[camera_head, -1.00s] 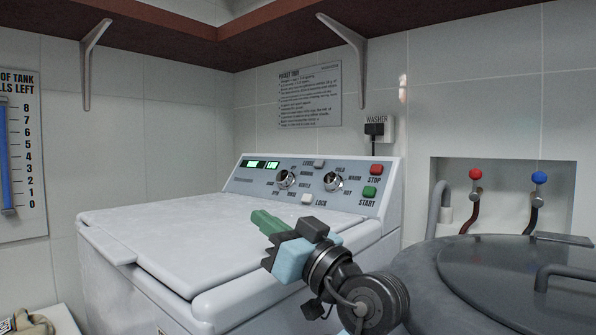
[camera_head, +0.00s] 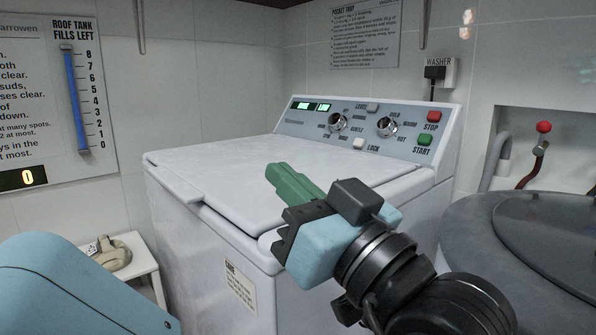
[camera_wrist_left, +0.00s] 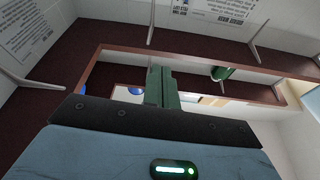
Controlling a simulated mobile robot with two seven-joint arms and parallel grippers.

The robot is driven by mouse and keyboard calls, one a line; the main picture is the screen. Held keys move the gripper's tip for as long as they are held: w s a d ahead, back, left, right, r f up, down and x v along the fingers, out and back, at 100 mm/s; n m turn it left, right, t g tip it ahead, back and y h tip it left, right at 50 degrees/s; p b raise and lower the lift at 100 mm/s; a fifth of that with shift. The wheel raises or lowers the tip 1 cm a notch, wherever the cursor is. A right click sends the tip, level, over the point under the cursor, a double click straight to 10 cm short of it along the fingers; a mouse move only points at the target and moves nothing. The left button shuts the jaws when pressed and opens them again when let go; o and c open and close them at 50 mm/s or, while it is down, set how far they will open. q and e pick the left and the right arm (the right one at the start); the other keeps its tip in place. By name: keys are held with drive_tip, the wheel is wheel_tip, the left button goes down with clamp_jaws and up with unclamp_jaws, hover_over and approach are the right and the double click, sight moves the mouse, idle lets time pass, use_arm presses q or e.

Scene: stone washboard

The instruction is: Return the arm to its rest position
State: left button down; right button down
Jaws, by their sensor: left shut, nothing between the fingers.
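My left gripper (camera_head: 282,182), a light blue body with green fingers, is in front of the washer in the head view. Its fingers are together with nothing between them, and they point up and left in the picture. In the left wrist view the fingers (camera_wrist_left: 161,86) are also closed and empty, with a shelf behind them. The white washer (camera_head: 240,170) stands behind the gripper with its lid down. The gripper overlaps the washer's front edge in the picture, and I see no clear contact. My right gripper is not in view.
A round grey lidded tub (camera_head: 470,235) stands at the right, below a red-knobbed tap (camera_head: 543,127). A low white stool (camera_head: 140,262) with a beige object on it is at the left. A brown shelf (camera_wrist_left: 115,53) with brackets fills the wrist view.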

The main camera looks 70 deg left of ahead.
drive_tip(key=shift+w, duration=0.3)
